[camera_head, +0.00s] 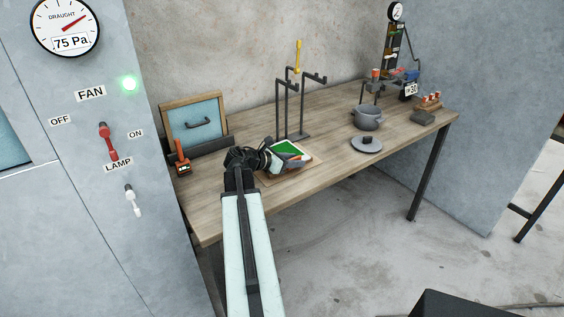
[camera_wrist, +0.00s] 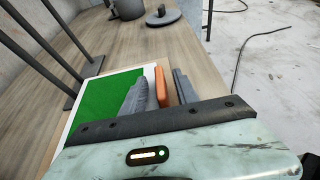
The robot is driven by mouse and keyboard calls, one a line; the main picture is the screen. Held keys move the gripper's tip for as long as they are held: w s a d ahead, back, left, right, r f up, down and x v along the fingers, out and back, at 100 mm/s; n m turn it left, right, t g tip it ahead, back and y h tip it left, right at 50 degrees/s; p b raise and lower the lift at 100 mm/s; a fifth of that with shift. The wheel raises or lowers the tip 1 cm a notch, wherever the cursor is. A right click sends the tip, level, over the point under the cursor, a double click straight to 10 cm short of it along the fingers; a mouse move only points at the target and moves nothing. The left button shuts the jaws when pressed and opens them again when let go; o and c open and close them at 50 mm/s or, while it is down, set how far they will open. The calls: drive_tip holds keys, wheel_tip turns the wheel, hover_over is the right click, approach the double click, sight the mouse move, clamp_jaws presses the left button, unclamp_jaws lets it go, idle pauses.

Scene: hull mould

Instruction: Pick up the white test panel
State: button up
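A flat panel with a white edge and a green face (camera_head: 287,147) lies on a tan board on the wooden bench, just beyond my gripper. It also shows in the wrist view (camera_wrist: 98,102), to the left of my fingers, with its white border visible along the far and left sides. My gripper (camera_wrist: 160,92) has its two grey fingers apart, low over the panel's right side. In the head view my gripper (camera_head: 277,160) partly hides the panel.
A dark stand (camera_head: 302,105) with hooks rises behind the panel. A grey pot (camera_head: 367,118) and its lid (camera_head: 366,144) stand to the right. A blue-fronted box (camera_head: 197,122) and an orange-handled tool (camera_head: 181,158) are at left. Bare bench (camera_head: 330,142) lies between panel and lid.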

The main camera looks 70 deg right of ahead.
clamp_jaws()
idle(1.4)
